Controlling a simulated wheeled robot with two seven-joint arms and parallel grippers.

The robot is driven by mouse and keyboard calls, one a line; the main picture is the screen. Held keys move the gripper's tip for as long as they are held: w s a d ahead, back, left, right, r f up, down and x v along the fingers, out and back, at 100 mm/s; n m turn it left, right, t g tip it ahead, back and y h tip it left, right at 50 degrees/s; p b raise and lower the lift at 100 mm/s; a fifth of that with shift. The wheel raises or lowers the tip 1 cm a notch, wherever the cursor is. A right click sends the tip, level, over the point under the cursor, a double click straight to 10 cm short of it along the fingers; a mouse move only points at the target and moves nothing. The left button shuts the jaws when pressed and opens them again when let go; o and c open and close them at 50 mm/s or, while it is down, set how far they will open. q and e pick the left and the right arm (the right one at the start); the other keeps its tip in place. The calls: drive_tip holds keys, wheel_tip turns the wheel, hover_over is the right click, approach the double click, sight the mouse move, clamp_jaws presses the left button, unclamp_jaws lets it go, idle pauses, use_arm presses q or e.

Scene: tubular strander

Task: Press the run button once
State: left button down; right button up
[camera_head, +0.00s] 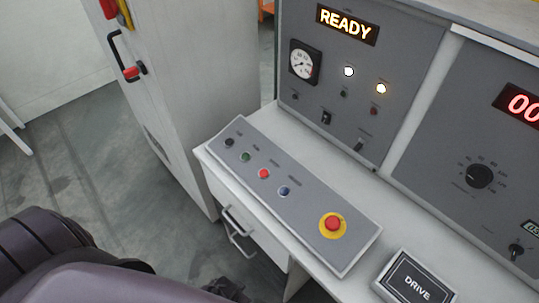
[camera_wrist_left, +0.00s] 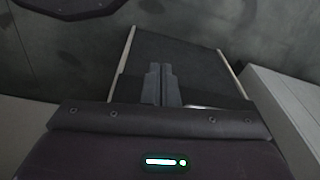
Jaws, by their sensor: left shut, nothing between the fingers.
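A sloped grey button panel (camera_head: 305,215) lies on the white desk. From far left to near right it carries a black button (camera_head: 229,142), a green button (camera_head: 246,156), a red button (camera_head: 264,174), a blue button (camera_head: 284,191) and a red mushroom button on a yellow ring (camera_head: 333,224). The labels are too small to read, so I cannot tell by text which is run. In the left wrist view my left gripper (camera_wrist_left: 161,70) is shut and empty, fingertips together, away from the buttons. My right gripper is not in view.
Behind the panel stands a grey console with a lit READY display (camera_head: 347,24), a dial gauge (camera_head: 305,62) and lit lamps. A DRIVE plate (camera_head: 415,283) sits at the near right. A tall cabinet (camera_head: 190,80) stands left of the desk, which has drawer handles (camera_head: 236,222). Space above the buttons is clear.

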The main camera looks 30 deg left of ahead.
use_arm(q)
drive_tip(key=w+r+t+p, duration=0.1)
drive_tip(key=w+r, duration=0.3)
drive_tip(key=r, duration=0.6)
drive_tip(key=w+r+p, duration=0.1)
drive_tip(key=w+r, duration=0.4)
drive_tip(key=r, duration=0.6)
drive_tip(key=w+r+t+p, duration=0.1)
drive_tip(key=w+r, duration=0.3)
drive_tip(key=r, duration=0.6)
drive_tip(key=w+a+r+m+t+h+p, duration=0.1)
drive_tip(key=w+a+r+m+t+h, duration=0.2)
drive_tip(key=w+a+r+m+t, duration=0.5)
drive_tip(key=w+a+r+m, duration=0.1)
drive_tip(key=w+a+r, duration=0.4)
drive_tip(key=w, duration=0.2)
drive_tip(key=shift+m+h, duration=0.4)
drive_tip(key=b, duration=0.7)
hover_over(245, 157)
drive_tip(key=s+a, duration=0.1)
drive_tip(key=s, duration=0.2)
drive_tip(key=f, duration=0.7)
drive_tip(key=shift+w+a, duration=0.1)
drive_tip(key=shift+w, duration=0.15)
drive_tip(key=shift+w+f+b, duration=0.3)
drive_tip(key=shift+f+b, duration=0.25)
drive_tip(key=shift+f, duration=0.2)
